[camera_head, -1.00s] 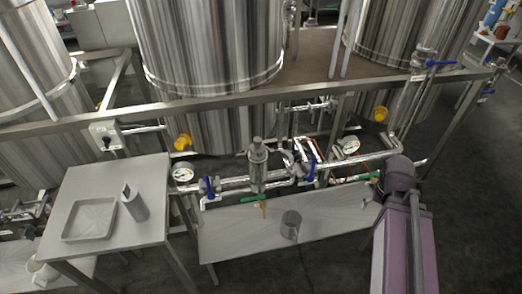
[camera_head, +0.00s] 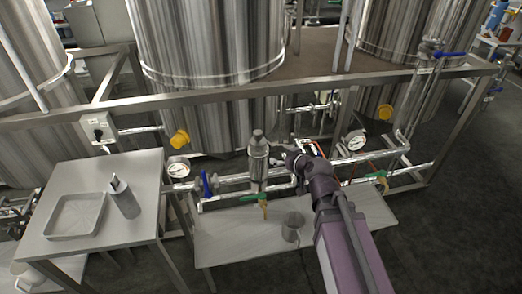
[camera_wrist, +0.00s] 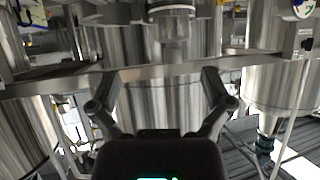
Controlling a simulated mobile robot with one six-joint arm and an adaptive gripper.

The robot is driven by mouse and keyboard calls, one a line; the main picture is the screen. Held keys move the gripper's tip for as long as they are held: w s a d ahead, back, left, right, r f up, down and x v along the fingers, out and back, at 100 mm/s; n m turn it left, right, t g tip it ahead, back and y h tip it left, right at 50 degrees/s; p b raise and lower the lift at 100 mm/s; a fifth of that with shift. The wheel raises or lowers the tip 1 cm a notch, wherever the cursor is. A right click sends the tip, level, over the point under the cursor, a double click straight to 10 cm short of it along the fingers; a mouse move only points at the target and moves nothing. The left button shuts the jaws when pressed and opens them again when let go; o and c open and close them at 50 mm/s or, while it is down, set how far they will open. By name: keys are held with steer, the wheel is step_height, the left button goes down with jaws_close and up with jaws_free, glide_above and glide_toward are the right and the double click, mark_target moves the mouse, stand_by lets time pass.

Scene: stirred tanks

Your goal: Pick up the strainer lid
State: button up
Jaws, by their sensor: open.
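The strainer (camera_head: 258,168) is an upright metal cylinder on the pipe line in front of the middle tank. Its lid (camera_head: 258,140) is the narrower metal cap on top and appears seated. In the head view my arm reaches in from the lower right, and its end lies close to the right of the strainer. In the wrist view, which looks upside down, my gripper (camera_wrist: 160,77) has its two fingers spread with nothing between them. The lid (camera_wrist: 174,45) appears beyond the fingers near the top centre, apart from them. The fingertips are not clear in the head view.
A grey side table (camera_head: 90,235) at left holds a shallow tray (camera_head: 76,232) and a grey container (camera_head: 125,204). A low bench (camera_head: 235,245) below the pipes holds a grey cup (camera_head: 293,226). Pipes, blue-handled valves, gauges (camera_head: 178,168) and a frame rail (camera_head: 210,107) crowd the area.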

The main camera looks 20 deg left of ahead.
mark_target(263, 146)
steer(key=shift+s+a+r+t+y, duration=0.1)
steer(key=shift+a+r+t+y, duration=0.15)
steer(key=shift+a, duration=0.45)
steer(key=shift+a+r+t+y, duration=0.15)
steer(key=shift+a+r+y, duration=0.1)
steer(key=shift+a, duration=0.45)
steer(key=shift+f+b, duration=0.1)
steer(key=shift+b, duration=0.2)
steer(key=shift+b+x, duration=1.65)
steer(key=shift+x, duration=2.65)
steer(key=shift+d, duration=0.1)
steer(key=shift+f, duration=0.1)
steer(key=b+x, duration=0.1)
steer(key=x, duration=0.2)
steer(key=shift+w+f+b, duration=0.25)
steer(key=shift+w+b, duration=0.1)
steer(key=shift+b, duration=0.05)
steer(key=shift+x, duration=0.85)
steer(key=shift+r, duration=0.1)
